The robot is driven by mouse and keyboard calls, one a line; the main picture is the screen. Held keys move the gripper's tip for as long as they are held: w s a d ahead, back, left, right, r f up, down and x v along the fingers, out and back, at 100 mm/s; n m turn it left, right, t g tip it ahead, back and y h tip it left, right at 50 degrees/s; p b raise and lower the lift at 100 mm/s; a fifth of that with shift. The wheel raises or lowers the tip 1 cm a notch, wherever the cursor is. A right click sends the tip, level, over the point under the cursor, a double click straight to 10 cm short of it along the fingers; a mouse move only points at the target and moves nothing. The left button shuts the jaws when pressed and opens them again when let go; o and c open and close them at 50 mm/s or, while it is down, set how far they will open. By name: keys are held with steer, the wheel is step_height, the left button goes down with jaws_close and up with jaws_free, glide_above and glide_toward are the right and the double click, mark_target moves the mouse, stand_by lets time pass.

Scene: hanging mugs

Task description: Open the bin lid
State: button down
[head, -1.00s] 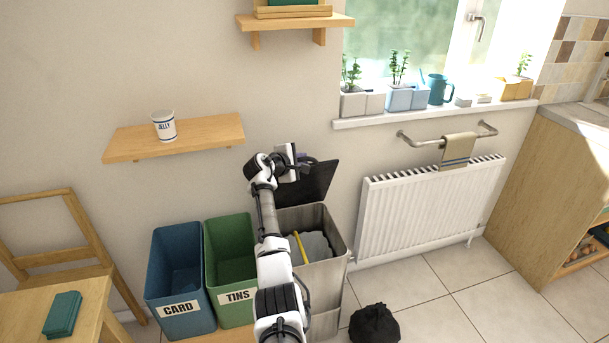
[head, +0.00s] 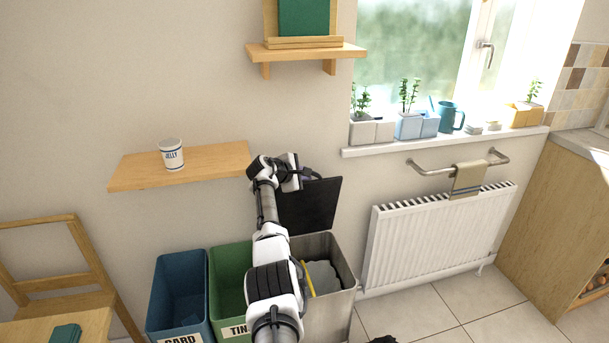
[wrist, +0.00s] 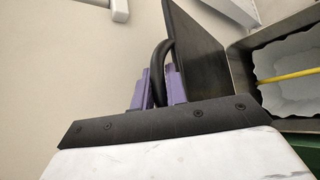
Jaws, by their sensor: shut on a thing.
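The bin (head: 335,304) is a grey metal box with a grey liner and a yellow strip inside. Its dark lid (head: 309,206) stands raised, close to upright, at the back of the bin opening. In the wrist view the lid (wrist: 202,50) is seen nearly edge-on, with a black loop handle (wrist: 160,58) on its face. My gripper (head: 306,174) is at the lid's upper left. In the wrist view its purple fingers (wrist: 160,88) are closed around the handle. The exact contact on the handle is partly hidden.
A blue CARD bin (head: 178,293) and a green TINS bin (head: 229,280) stand left of the metal bin. A wooden shelf (head: 205,163) with a JELLY cup (head: 171,154) is left of my gripper. A radiator (head: 440,235) is at right.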

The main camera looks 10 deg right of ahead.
steer(key=shift+f, duration=0.2)
steer(key=c, duration=1.6)
jaws_free()
steer(key=shift+c, duration=0.2)
steer(key=b+v, duration=0.1)
steer(key=v, duration=0.6)
steer(key=shift+s+a+r, duration=0.15)
steer(key=shift+r, duration=0.1)
